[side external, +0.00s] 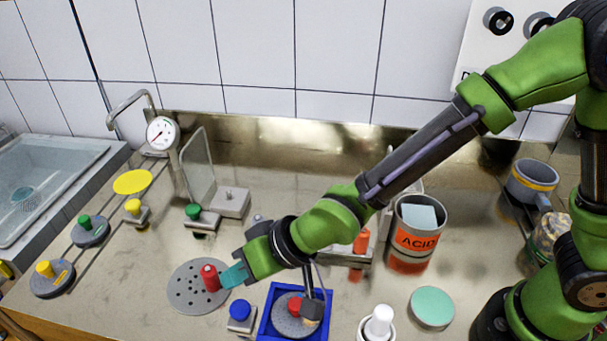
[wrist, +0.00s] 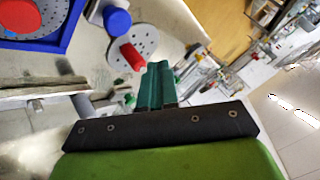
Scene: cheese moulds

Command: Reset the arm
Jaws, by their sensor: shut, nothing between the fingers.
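My gripper (side external: 234,275) has teal fingers pressed together with nothing between them. They also show shut in the wrist view (wrist: 157,85). In the side view the fingertips are right beside a red knob (side external: 210,277), which stands on a grey perforated disc (side external: 186,290) on the counter. In the wrist view the red knob (wrist: 131,56) and its disc (wrist: 148,43) lie beyond the fingertips, to their upper left. I cannot tell whether the fingers touch the knob.
A blue tray (side external: 264,325) holding a perforated disc with a red knob stands close below my arm. A blue-knobbed block (side external: 240,312) is beside it. The ACID can (side external: 417,238) and a white-knobbed piece (side external: 380,322) are right. Yellow- and green-knobbed discs lie left.

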